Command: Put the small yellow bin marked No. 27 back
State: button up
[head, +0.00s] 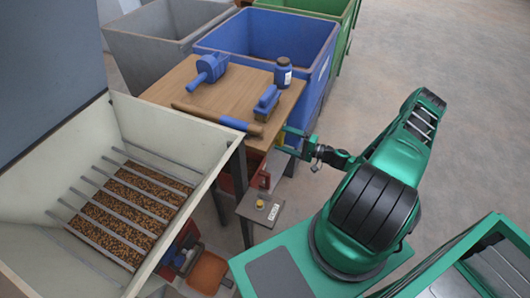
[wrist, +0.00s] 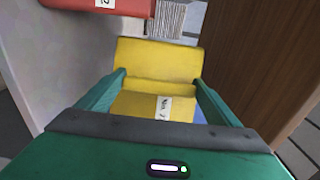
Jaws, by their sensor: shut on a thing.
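The small yellow bin (wrist: 157,62) is between the two fingers of my gripper (wrist: 160,84) in the wrist view. It carries a white label (wrist: 163,108) whose writing is too small to read surely. My gripper is shut on this bin. In the head view my gripper (head: 292,139) is at the right edge of the wooden table, low beside it, and the bin there is mostly hidden. A red bin (wrist: 85,5) with a white label is at the top left of the wrist view, beyond the yellow bin.
The wooden table (head: 165,92) bears a blue scoop (head: 209,69), a brush (head: 267,101), a bottle (head: 283,73) and a blue-ended rod (head: 233,123). A barred grain hopper (head: 50,172) stands left. A brown panel (wrist: 262,60) is close on the right of my gripper. Floor at right is clear.

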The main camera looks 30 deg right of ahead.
notch_tip(320, 180, down, 10)
jog(key=shift+f, duration=0.1)
dwell(0.4)
jog(key=o, duration=1.4)
